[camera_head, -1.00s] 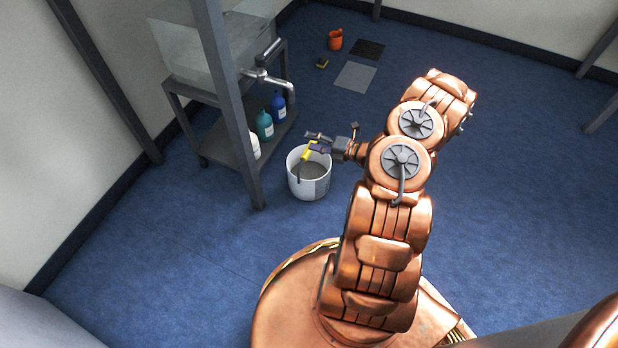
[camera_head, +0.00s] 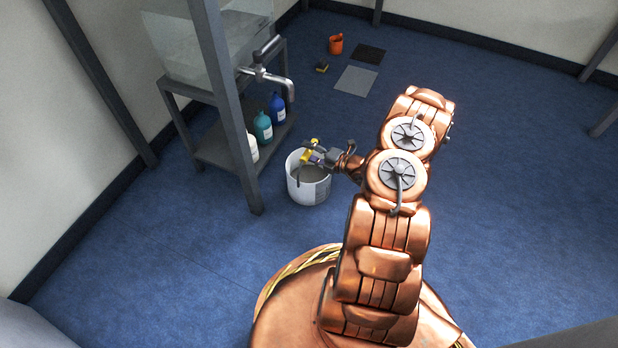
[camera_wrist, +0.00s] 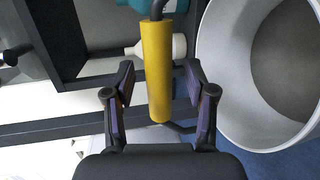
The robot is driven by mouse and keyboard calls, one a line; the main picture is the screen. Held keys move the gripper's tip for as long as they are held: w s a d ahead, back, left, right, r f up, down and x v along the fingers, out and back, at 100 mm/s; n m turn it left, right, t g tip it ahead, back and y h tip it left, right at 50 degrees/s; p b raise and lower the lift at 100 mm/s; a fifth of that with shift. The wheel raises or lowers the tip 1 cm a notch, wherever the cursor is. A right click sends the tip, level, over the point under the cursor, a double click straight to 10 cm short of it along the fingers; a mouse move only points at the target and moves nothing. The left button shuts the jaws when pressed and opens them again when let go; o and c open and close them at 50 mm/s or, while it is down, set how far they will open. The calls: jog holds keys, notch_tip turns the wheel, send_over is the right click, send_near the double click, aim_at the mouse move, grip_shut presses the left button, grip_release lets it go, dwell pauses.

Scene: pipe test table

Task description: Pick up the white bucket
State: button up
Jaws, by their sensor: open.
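The white bucket (camera_head: 308,190) stands upright on the blue floor beside the metal stand, with a grey interior. Its rim and inside fill the right of the wrist view (camera_wrist: 228,118). Its yellow handle grip (camera_head: 307,156) is raised above the rim. In the wrist view the yellow grip (camera_wrist: 156,70) lies between the two open fingers, with a gap on each side. My gripper (camera_wrist: 158,98) is open around the grip and not closed on it. In the head view my gripper (camera_head: 322,154) is over the bucket's rim, and its fingertips are small and partly hidden.
A metal stand (camera_head: 253,180) with a clear tank (camera_head: 180,50) and tap (camera_head: 268,76) is close on the left. Teal (camera_head: 263,128), blue (camera_head: 277,108) and white (camera_head: 253,148) bottles sit on its lower shelf. An orange bucket (camera_head: 336,44) stands farther back. Floor on the right is clear.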

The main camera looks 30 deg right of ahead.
jog(key=shift+w+a, duration=0.1)
jog(key=shift+w, duration=0.3)
grip_shut()
dwell(0.5)
